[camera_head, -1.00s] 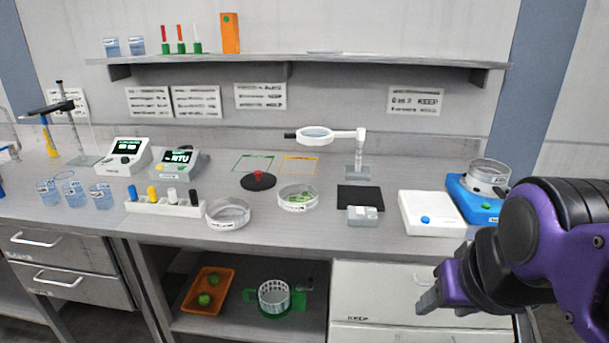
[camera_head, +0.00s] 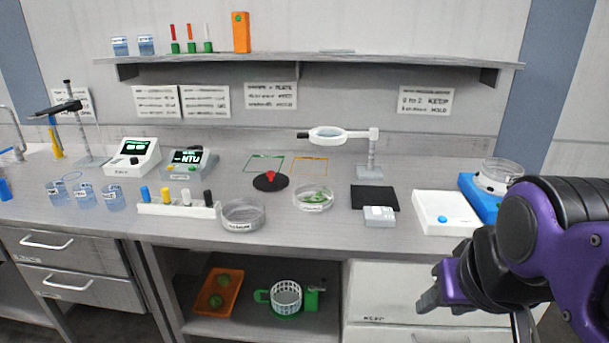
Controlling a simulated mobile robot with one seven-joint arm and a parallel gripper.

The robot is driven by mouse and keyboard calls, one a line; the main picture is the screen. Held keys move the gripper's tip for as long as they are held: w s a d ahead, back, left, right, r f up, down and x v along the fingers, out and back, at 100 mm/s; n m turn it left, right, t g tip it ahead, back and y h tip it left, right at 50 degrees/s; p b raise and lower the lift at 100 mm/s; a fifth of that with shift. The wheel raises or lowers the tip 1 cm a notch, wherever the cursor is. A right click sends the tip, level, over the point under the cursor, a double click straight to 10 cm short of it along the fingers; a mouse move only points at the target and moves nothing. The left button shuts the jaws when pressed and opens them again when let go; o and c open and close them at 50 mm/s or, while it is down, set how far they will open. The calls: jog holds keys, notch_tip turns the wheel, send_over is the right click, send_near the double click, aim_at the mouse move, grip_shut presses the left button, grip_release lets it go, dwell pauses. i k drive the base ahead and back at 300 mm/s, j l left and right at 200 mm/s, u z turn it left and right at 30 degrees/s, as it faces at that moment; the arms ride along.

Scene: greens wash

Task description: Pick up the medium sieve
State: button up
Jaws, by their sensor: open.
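Several round, sieve-like vessels are in view, and their labels are too small to tell which is the medium sieve. A clear round dish (camera_head: 243,215) with a label stands near the bench's front edge. Another round dish (camera_head: 313,199) holds green leaves. A third round vessel (camera_head: 497,176) sits on a blue device at the right. A white mesh basket (camera_head: 286,297) in a green holder stands on the lower shelf. My gripper (camera_head: 432,288) is open at lower right, in front of the white drawers, apart from all of these. Its fingers are seen partly from the side.
An orange tray (camera_head: 216,293) with green items lies on the lower shelf. A magnifier (camera_head: 340,135) on a stand, a black mat (camera_head: 374,197), a white scale (camera_head: 445,214) and a bottle rack (camera_head: 177,208) occupy the bench (camera_head: 330,236). A wall shelf (camera_head: 300,58) hangs above.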

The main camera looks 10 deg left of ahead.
aim_at(242, 204)
jog(key=j, duration=1.7)
